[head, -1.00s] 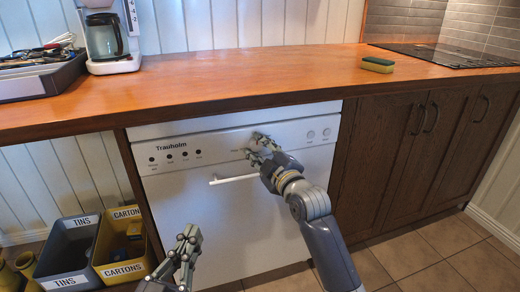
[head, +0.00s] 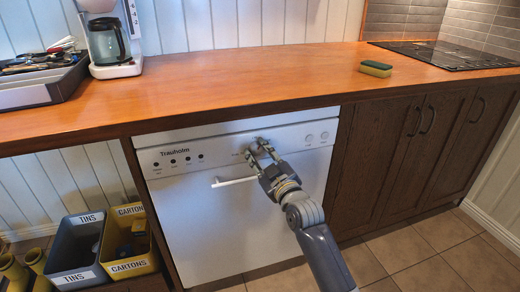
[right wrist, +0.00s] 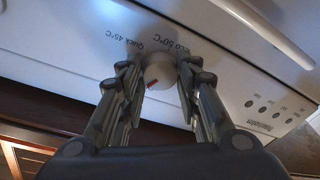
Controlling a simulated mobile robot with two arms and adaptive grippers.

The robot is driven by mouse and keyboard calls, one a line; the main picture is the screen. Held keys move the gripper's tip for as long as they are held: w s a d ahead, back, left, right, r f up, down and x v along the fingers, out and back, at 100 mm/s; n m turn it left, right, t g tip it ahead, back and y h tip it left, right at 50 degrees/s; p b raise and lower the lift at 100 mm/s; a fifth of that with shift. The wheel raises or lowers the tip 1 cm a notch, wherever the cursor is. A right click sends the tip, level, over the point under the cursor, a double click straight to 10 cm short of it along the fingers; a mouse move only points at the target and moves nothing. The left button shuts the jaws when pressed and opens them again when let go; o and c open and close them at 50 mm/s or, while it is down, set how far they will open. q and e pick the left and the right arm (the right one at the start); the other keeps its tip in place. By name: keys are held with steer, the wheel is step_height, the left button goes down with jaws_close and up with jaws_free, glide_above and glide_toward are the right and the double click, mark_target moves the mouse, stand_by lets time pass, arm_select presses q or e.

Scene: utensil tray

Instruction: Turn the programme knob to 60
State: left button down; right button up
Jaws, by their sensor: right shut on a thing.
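The white dishwasher (head: 225,235) stands under the wooden counter. Its round programme knob (right wrist: 158,69) shows between my right fingers in the right wrist view and has a red mark on its lower part. The labels "Quick 45°C" and one that seems to read "50°C" show upside down beyond the knob; no 60 label is legible. My right gripper (head: 261,151) is at the control panel, with its fingers shut on the knob's two sides. In the head view the fingers largely hide the knob. My left gripper is out of view.
A door handle (head: 234,182) sticks out just below left of my right gripper. A sponge (head: 376,69), coffee maker (head: 108,40) and utensil tray (head: 40,90) stand on the counter. Bins (head: 74,255) stand at lower left.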

steer(key=shift+m+p, duration=0.45)
steer(key=shift+m, duration=0.25)
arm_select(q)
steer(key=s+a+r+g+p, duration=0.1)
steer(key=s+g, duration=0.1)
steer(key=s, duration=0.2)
arm_select(e)
steer(key=shift+m, duration=1)
steer(key=shift+m+p, duration=0.45)
steer(key=shift+m, duration=0.05)
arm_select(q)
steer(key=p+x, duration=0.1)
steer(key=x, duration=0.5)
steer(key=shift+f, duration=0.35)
arm_select(e)
steer(key=shift+m+t+h, duration=0.4)
steer(key=shift+m+t, duration=0.1)
steer(key=shift+m, duration=0.9)
steer(key=o, duration=1.1)
steer(key=shift+a+f, duration=0.1)
steer(key=shift+s, duration=0.1)
